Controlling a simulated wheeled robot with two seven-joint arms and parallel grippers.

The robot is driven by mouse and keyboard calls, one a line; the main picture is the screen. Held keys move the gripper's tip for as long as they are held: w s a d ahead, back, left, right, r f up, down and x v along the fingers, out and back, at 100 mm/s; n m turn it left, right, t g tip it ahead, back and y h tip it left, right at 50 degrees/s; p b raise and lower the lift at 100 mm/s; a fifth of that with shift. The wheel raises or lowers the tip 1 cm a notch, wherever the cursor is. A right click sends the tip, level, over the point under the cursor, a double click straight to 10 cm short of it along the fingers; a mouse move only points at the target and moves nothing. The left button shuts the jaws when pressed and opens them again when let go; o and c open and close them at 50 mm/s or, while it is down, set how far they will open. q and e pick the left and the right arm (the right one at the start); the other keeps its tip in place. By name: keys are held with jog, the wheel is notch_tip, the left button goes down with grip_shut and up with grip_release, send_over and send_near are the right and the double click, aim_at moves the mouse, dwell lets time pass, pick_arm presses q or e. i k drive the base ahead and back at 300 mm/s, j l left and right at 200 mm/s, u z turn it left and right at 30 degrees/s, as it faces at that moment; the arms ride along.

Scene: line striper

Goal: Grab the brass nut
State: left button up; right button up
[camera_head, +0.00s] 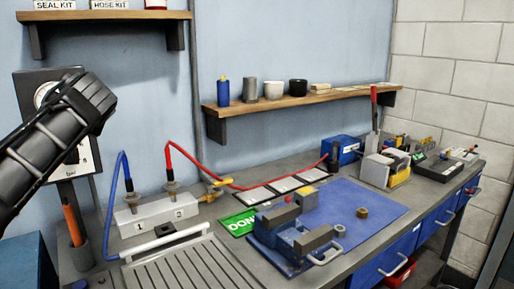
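A small brass nut (362,212) lies on the blue mat (385,222) on the workbench, right of the blue vise (290,238). It stands clear of the vise, with nothing touching it but the mat. My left gripper (97,100) is raised at the far left, in front of the gauge panel and far from the nut. Its fingers cannot be made out, so I cannot tell if it is open or shut. My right gripper is out of view.
A grey block (157,213) with blue and red hoses stands at the left, behind a ribbed tray (185,268). A green card (238,223) lies beside the vise. A blue box (341,150) and a red-handled tool (375,110) stand behind the mat. The mat around the nut is clear.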

aim_at(362, 213)
jog(key=k+l, duration=0.2)
jog(key=l, duration=0.15)
jog(key=k+l, duration=0.25)
jog(key=l, duration=0.15)
jog(key=k+l, duration=0.2)
jog(key=l, duration=0.15)
